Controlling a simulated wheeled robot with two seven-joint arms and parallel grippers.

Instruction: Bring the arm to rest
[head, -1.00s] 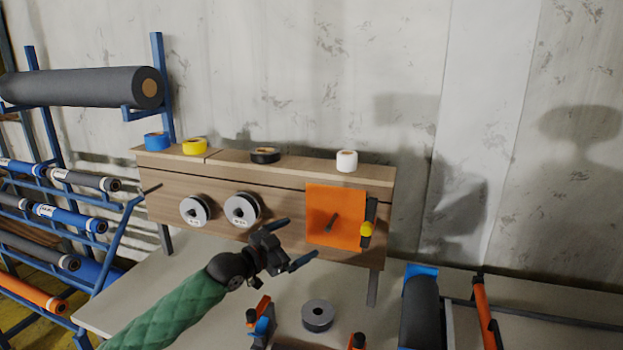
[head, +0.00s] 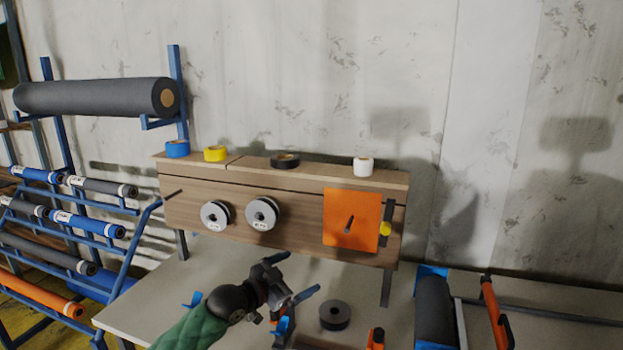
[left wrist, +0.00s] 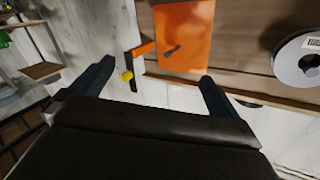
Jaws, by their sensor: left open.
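My left gripper (head: 295,277) is open and empty in the head view, above the table and in front of the wooden board. Its green-sleeved arm comes in from the lower left. In the left wrist view its two dark fingers (left wrist: 152,82) stand wide apart with nothing between them. An orange square panel (head: 352,220) hangs on the board, with a peg through it and a yellow knob (head: 385,229) at its right. The panel also shows beyond the fingers in the left wrist view (left wrist: 190,38). My right gripper is not in view.
The wooden board (head: 290,229) carries two spools on pegs and several tape rolls on top. A dark roll (head: 334,315) lies on the table (head: 150,305), near orange-and-blue tools. A blue rack of fabric rolls stands left; a dark roller (head: 433,308) is at right.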

